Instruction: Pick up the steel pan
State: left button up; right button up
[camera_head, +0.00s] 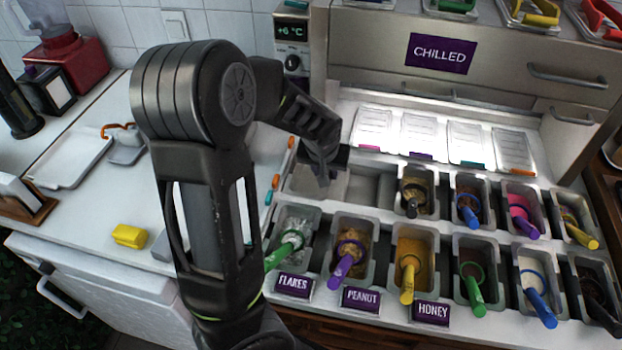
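A plain grey steel pan (362,187), seemingly empty, sits in the back row of the topping counter, left of the filled pans. I cannot clearly tell its edges from the empty slot beside it. My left gripper (324,178) points down over the left part of this area, and its hand and arm hide some of it. The fingertips are small and dark, so I cannot tell whether they are open, or whether they touch the pan. My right gripper is not in view.
Several filled topping pans with coloured scoops, such as the honey pan (410,260), fill the counter. A yellow sponge (129,236) and a white tray (72,160) lie on the left worktop.

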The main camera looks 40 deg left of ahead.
aim_at(311, 179)
pick_arm(q)
jog(key=x, duration=0.4)
jog(key=shift+w+a+f, duration=0.1)
jog(key=shift+a, duration=0.05)
jog(key=shift+c, duration=0.5)
grip_shut()
dwell(1.1)
